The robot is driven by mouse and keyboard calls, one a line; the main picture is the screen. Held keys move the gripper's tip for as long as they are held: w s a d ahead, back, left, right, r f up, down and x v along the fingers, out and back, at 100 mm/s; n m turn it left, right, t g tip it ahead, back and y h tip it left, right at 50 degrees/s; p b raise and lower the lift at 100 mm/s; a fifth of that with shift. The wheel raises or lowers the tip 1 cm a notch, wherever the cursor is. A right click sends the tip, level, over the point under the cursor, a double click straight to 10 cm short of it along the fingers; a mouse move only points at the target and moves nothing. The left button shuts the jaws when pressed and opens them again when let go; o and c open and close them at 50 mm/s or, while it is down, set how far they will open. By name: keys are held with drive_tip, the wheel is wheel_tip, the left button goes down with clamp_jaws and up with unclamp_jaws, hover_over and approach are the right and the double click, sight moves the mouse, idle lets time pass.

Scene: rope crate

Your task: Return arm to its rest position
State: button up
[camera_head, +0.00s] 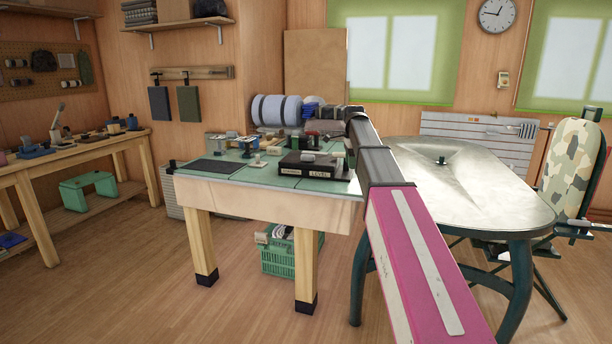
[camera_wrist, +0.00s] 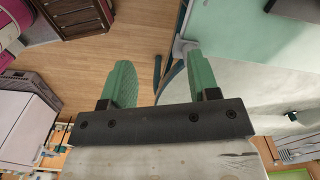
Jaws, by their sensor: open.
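My gripper (camera_wrist: 160,85) shows in the wrist view with its two green fingers spread apart. It is open, and nothing is between the fingers; the wooden floor shows behind them. In the head view my arm, with a pink and grey casing, reaches forward from the bottom right toward the green-topped table (camera_head: 262,183). The far end of the arm is near the right side of that table, and the gripper cannot be made out there.
A grey oval table (camera_head: 470,180) stands right of my arm, with a camouflage chair (camera_head: 572,160) beyond. A green crate (camera_head: 277,252) sits under the green-topped table. A wooden workbench (camera_head: 72,152) stands at the left. Floor (camera_head: 130,290) at the front left is clear.

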drive_tip(key=s+f+n, duration=0.5)
drive_tip(key=s+f, duration=0.2)
drive_tip(key=f, duration=0.5)
drive_tip(key=s+f+n, duration=0.4)
drive_tip(key=s+f, duration=0.3)
drive_tip(key=f, duration=0.6)
drive_tip(key=s+d+f+n, duration=0.1)
drive_tip(key=s+f+n, duration=0.7)
drive_tip(key=s+f, duration=0.6)
drive_tip(key=s, duration=0.3)
drive_tip(key=shift+d+n, duration=0.2)
drive_tip(key=shift+n, duration=0.2)
drive_tip(key=shift+f, duration=0.1)
